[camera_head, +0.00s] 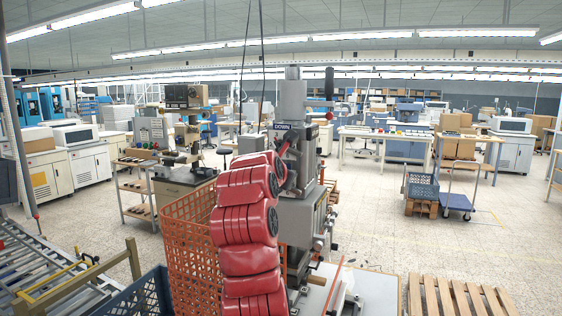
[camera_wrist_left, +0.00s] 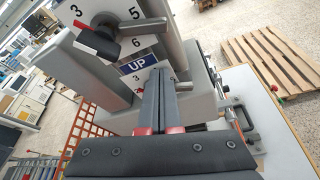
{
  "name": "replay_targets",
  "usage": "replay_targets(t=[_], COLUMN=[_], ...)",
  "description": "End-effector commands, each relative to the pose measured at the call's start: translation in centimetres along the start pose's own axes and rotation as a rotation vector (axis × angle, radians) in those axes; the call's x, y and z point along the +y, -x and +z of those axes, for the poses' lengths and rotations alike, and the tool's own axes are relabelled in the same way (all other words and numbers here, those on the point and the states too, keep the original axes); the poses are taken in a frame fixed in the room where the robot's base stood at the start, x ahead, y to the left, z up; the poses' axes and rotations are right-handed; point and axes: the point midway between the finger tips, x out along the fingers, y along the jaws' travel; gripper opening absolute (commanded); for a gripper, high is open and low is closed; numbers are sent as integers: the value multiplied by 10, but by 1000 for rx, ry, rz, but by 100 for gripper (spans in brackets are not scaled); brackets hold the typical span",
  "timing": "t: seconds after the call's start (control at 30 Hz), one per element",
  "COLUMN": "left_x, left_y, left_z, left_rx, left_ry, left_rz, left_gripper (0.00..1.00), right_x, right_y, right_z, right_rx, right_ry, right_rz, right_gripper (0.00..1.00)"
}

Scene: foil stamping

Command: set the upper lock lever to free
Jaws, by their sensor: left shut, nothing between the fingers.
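The grey stamping press (camera_head: 298,100) stands in the middle of the head view. In the left wrist view its column carries a white numbered dial (camera_wrist_left: 138,12) with a black lever (camera_wrist_left: 103,42) whose red part points to the upper left. A blue UP plate (camera_wrist_left: 138,64) sits below that dial. A second white dial is partly hidden below the plate. My left gripper (camera_wrist_left: 163,74) is shut and empty, its dark fingers in front of this lower dial, below the upper lever. I cannot tell whether they touch anything. In the head view my red arm hides the hand. My right gripper is not in view.
An orange mesh crate (camera_head: 190,235) stands left of my arm, with a blue crate (camera_head: 135,297) in front. The press table (camera_head: 375,290) and a wooden pallet (camera_head: 460,297) are at right. A roller conveyor (camera_head: 40,265) runs at left.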

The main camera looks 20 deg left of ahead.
Motion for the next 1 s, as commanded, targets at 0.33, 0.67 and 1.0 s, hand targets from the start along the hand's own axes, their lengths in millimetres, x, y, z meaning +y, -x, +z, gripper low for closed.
replay_targets(t=[0.33,0.67,1.0], left_x=[0,0,8], left_y=[12,13,13], left_z=[37,37,35], left_rx=[1,1,-2], left_ry=[-2,-1,2], left_rz=[0,0,-1], left_gripper=[0,0,0], right_x=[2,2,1], right_y=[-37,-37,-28], right_z=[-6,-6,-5], right_rx=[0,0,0], right_ry=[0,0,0], right_rz=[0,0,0], right_gripper=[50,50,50])
